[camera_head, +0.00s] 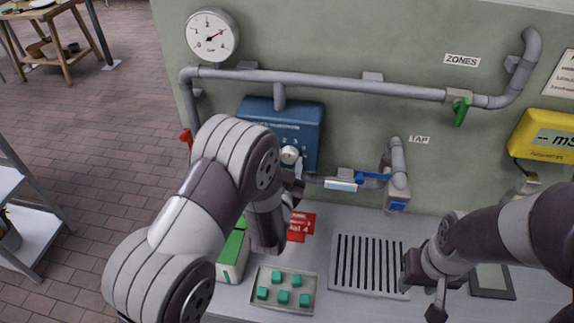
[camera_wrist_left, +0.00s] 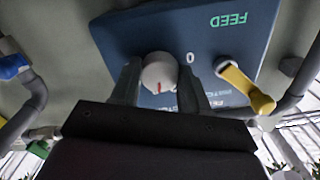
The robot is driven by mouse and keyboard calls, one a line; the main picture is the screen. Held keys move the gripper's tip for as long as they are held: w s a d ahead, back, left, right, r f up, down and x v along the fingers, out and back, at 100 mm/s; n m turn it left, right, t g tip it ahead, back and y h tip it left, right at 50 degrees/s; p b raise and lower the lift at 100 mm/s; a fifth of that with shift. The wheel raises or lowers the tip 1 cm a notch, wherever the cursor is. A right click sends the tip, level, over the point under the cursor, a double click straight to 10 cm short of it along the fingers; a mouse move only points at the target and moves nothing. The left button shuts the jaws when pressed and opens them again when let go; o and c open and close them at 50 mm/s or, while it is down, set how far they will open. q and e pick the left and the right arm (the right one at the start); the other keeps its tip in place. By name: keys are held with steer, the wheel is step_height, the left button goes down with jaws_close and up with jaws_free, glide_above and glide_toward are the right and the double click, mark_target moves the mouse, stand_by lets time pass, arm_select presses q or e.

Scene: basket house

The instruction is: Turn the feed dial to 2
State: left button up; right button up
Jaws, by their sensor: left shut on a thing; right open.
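The feed dial (camera_head: 290,154) is a small pale round knob on the front of the blue box (camera_head: 302,117) on the wall. In the left wrist view the dial (camera_wrist_left: 159,72) has a red mark, and a "0" and an upside-down FEED label show on the box (camera_wrist_left: 215,45). My left gripper (camera_wrist_left: 158,88) is shut on the dial, one finger on each side. In the head view my left arm hides part of the box and much of its scale. My right gripper (camera_head: 428,285) is open and empty over the counter, right of the drain grille.
A yellow lever (camera_wrist_left: 245,88) sits beside the dial in the left wrist view. Grey pipes (camera_head: 330,83) and a blue-handled tap (camera_head: 375,177) are on the wall.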

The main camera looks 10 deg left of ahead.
arm_select(q)
steer(key=n+b, duration=0.1)
steer(key=n, duration=0.1)
steer(key=n+b, duration=0.1)
steer(key=b, duration=0.1)
steer(key=shift+s+f+n, duration=0.1)
steer(key=shift+f+n, duration=0.3)
steer(key=shift+r+n+b, duration=0.15)
steer(key=shift+n+b, duration=0.95)
steer(key=o, duration=1)
steer(key=shift+r, duration=0.1)
steer(key=shift+o, duration=0.2)
steer(key=shift+s+r, duration=0.1)
steer(key=shift+s, duration=0.05)
